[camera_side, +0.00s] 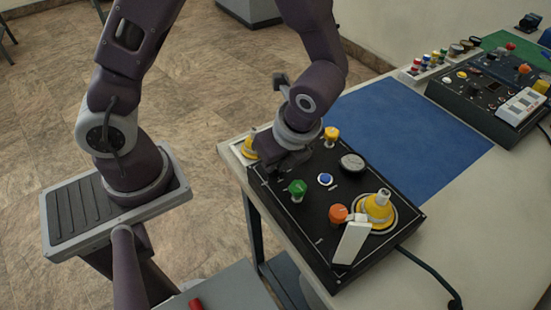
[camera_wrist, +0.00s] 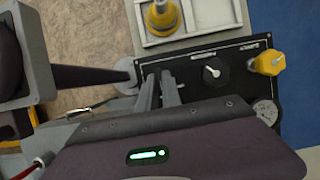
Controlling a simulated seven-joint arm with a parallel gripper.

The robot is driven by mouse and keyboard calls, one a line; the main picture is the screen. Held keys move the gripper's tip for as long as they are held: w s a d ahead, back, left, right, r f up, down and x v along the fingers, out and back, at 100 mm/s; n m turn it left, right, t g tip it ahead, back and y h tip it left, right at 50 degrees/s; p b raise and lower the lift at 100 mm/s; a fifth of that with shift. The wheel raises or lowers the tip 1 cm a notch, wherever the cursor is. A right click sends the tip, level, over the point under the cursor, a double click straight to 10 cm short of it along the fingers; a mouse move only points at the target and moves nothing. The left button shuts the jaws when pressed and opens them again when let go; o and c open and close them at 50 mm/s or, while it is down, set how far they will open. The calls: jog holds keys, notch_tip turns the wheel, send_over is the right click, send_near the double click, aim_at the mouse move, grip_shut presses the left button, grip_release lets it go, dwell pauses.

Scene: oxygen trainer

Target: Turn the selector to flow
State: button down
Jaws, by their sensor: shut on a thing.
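The black control panel (camera_side: 315,225) lies on the table. My gripper (camera_side: 283,167) is low over its far left part in the side view. In the wrist view my gripper's two grey fingers (camera_wrist: 160,82) reach down to the panel's left end. They are shut on a small dark part, apparently the selector, which the fingers mostly hide; its setting cannot be read. A black dial with a white pointer (camera_wrist: 213,70) stands uncovered to the right of the fingers. A yellow knob (camera_side: 331,135) and a round gauge (camera_side: 352,162) are farther right on the panel.
A green knob (camera_side: 297,188), a blue button (camera_side: 325,179), an orange knob (camera_side: 338,213), a white lever (camera_side: 351,243) and a yellow fitting (camera_side: 378,205) crowd the panel's near side. Another yellow fitting (camera_side: 249,147) stands beside it. The blue mat (camera_side: 410,140) is clear.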

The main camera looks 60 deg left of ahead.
dwell(0.5)
jog(key=c, duration=1.5)
grip_release()
jog(key=v, duration=0.7)
jog(key=s+a+r+n+t+h, duration=0.1)
jog(key=s+a+r+n+t, duration=0.1)
jog(key=n, duration=0.4)
jog(key=s+a+r+n+t+h, duration=0.1)
jog(key=s+a+r+n+h, duration=0.1)
jog(key=s+r+n, duration=0.2)
jog(key=s+a+r+n+t+h, duration=0.1)
jog(key=s+a+r+n+t, duration=0.1)
jog(key=r+n, duration=0.5)
jog(key=shift+s+a+r+n+t+h, duration=0.1)
jog(key=shift+s+a+n+t+h, duration=0.1)
jog(key=shift+s, duration=0.2)
jog(key=shift+s+a+r+n+t+h, duration=0.1)
jog(key=shift+s+n, duration=0.1)
jog(key=shift+s, duration=0.15)
